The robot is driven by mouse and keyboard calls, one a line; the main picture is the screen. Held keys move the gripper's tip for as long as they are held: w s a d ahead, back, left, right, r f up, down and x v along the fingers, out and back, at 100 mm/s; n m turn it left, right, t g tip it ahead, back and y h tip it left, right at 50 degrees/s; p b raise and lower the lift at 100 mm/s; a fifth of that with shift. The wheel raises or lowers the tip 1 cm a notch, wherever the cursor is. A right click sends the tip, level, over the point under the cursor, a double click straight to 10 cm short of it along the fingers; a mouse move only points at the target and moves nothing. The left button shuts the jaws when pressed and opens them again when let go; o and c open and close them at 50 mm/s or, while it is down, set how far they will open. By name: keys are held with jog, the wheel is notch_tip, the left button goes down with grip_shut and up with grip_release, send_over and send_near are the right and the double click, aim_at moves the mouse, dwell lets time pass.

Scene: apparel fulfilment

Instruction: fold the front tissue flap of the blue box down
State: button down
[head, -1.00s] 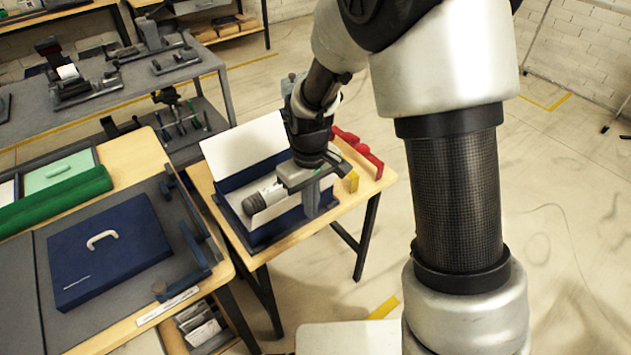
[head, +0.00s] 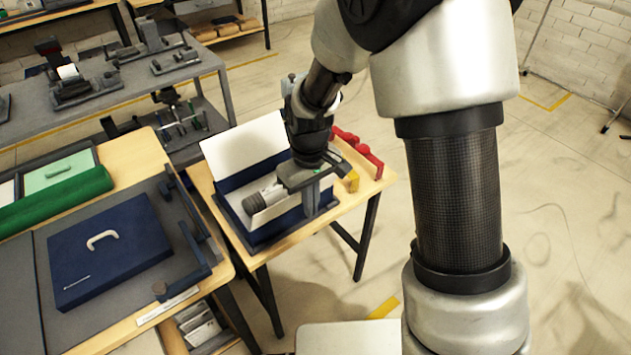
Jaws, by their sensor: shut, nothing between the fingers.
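The blue box (head: 262,238) stands open on a small wooden table in the middle of the head view. A large white tissue flap (head: 243,148) stands up and leans back along its far side. More white tissue (head: 278,212) shows inside, near the front; how far it is folded is hard to tell. My gripper (head: 311,207) is shut and empty, pointing down at the right part of the box. My wrist and a grey cylinder beside it hide part of the inside. I cannot tell whether the fingertips touch the tissue.
Red pieces (head: 358,150) and a yellow block (head: 352,181) lie on the table right of the box. A dark blue case with a white handle (head: 110,250) lies on the left bench, beside a green roll (head: 55,200).

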jog(key=w+a+p, duration=0.1)
jog(key=w+a, duration=0.8)
jog(key=w, duration=0.4)
jog(key=shift+p, duration=0.4)
jog(key=shift+w, duration=0.1)
jog(key=shift+f+b, duration=1.8)
jog(key=shift+f, duration=1.1)
jog(key=shift+r, duration=0.25)
notch_tip(320, 180, up, 8)
jog(key=p, duration=0.5)
